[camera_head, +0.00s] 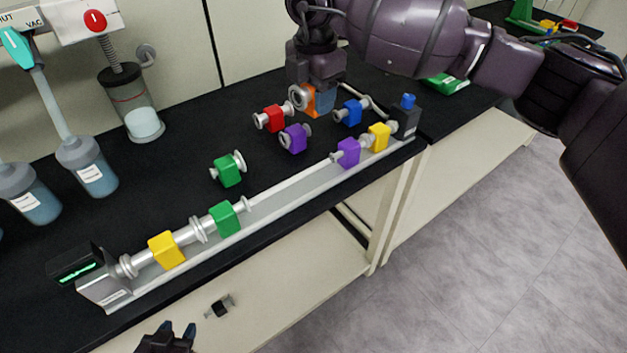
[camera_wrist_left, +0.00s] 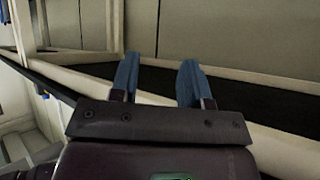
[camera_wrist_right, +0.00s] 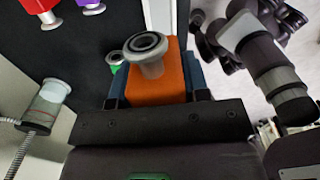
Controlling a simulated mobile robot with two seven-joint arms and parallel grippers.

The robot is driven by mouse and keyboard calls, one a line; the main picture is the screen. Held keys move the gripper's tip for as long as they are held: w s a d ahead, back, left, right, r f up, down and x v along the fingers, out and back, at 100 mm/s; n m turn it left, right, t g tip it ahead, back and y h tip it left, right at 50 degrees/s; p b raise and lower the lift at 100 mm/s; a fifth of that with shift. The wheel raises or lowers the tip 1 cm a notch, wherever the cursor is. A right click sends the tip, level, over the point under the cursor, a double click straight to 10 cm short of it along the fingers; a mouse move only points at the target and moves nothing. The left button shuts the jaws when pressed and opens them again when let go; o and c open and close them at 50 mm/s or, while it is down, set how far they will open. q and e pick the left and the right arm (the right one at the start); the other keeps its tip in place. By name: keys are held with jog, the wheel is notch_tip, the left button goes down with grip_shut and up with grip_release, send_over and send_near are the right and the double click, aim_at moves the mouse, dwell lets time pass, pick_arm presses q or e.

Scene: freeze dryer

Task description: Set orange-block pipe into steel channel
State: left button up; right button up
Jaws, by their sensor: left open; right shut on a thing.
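The orange-block pipe (camera_head: 309,99) is in my right gripper (camera_head: 322,98), above the back of the black bench. The right wrist view shows the orange block (camera_wrist_right: 157,82) between the blue fingers, with its metal flange facing the camera. The steel channel (camera_head: 290,202) runs diagonally along the bench's front edge. At its left end lie a yellow-block pipe (camera_head: 166,250) and a green-block pipe (camera_head: 224,218). Toward its right end lie a purple-block pipe (camera_head: 348,151) and a yellow-block pipe (camera_head: 379,136). A gap lies between green and purple. My left gripper (camera_head: 178,331) is open and empty, below the bench top.
Loose on the bench are a green-block pipe (camera_head: 227,170), a red one (camera_head: 272,117), a purple one (camera_head: 295,137) and a blue one (camera_head: 351,112). A dark end piece with a blue knob (camera_head: 407,115) closes the channel's right end. Flasks (camera_head: 86,165) stand at left.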

aim_at(312, 182)
jog(key=shift+a+r+m, duration=0.1)
jog(key=shift+a+m, duration=0.15)
jog(key=shift+m, duration=0.35)
notch_tip(312, 182, down, 20)
jog(key=shift+r+b, duration=0.1)
jog(key=shift+b, duration=1.15)
jog(key=o, duration=1.1)
jog(key=shift+c, duration=0.2)
notch_tip(312, 182, up, 12)
jog(key=p, duration=0.1)
jog(key=shift+p, duration=0.4)
